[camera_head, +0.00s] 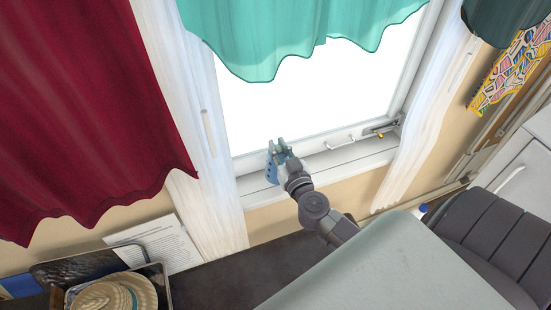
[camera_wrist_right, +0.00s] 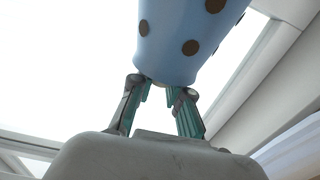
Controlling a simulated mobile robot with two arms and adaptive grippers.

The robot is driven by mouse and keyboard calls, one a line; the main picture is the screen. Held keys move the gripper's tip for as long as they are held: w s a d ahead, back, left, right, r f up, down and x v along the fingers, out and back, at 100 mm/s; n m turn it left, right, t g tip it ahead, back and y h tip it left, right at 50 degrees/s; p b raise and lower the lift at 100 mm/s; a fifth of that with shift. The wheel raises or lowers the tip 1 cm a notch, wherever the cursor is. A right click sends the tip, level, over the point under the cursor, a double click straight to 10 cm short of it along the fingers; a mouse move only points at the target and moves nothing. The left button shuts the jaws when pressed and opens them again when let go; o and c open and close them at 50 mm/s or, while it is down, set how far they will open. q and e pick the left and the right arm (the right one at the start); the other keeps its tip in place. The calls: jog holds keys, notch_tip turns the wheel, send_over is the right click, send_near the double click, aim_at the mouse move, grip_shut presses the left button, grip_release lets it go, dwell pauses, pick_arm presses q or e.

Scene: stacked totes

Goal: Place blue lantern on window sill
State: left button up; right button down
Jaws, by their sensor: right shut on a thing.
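A light blue lantern with dark round spots (camera_wrist_right: 175,35) shows large in the right wrist view, between and beyond the fingertips of my right gripper (camera_wrist_right: 162,92). In the head view only a small part of the blue lantern (camera_head: 271,170) shows beside my right gripper (camera_head: 281,148). The gripper is shut on it. The white window sill (camera_head: 330,163) runs along the bottom of the window, and the gripper and lantern appear over its left part. I cannot tell whether the lantern touches the sill. My left gripper is not in view.
A teal curtain (camera_head: 300,35) hangs over the window top. A red curtain (camera_head: 80,110) and white drapes (camera_head: 190,120) are at left. A window handle (camera_head: 340,141) and latch (camera_head: 380,128) sit right of the gripper. A straw hat (camera_head: 115,295) lies in a box at lower left.

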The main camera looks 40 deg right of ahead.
jog(key=shift+w+a+f, duration=0.4)
jog(key=shift+w+a, duration=0.05)
jog(key=shift+w, duration=0.05)
notch_tip(320, 180, down, 4)
jog(key=b, duration=0.3)
jog(key=shift+f+b, duration=0.1)
jog(key=shift+b, duration=0.25)
jog(key=shift+r, duration=0.2)
jog(key=shift+f, duration=0.15)
jog(key=c, duration=1.1)
grip_release()
